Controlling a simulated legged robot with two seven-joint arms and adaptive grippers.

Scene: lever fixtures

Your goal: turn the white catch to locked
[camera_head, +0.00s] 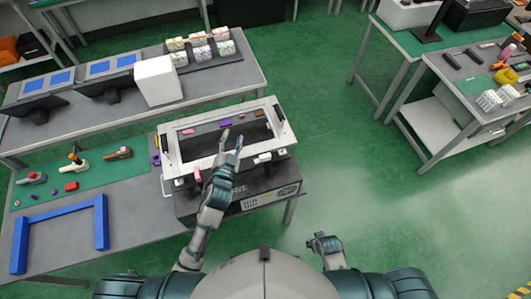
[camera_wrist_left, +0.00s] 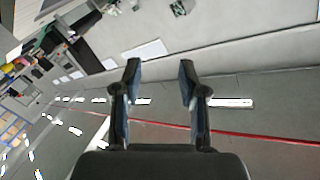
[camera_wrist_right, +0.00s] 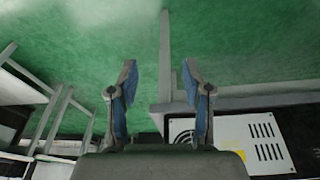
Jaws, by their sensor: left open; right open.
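A white-framed fixture (camera_head: 187,155) sits on a dark box on the bench, ahead of my body. A small white part shows at its front left (camera_head: 179,182), and another small white part shows at its right (camera_head: 282,151). I cannot tell which is the white catch or how it is turned. My left gripper (camera_head: 231,140) is open and empty above the middle of the frame, its forearm crossing the front edge. In the left wrist view its fingers (camera_wrist_left: 160,70) are apart. My right gripper (camera_wrist_right: 160,80) is open and empty, low and right of the fixture, over the floor (camera_head: 325,240).
A blue U-shaped frame (camera_head: 60,218) and a green mat (camera_head: 95,178) with several clamp-like parts lie left of the fixture. A white box (camera_head: 157,80) and screens (camera_head: 108,67) stand behind. Green floor is free on the right, before another table (camera_head: 450,70).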

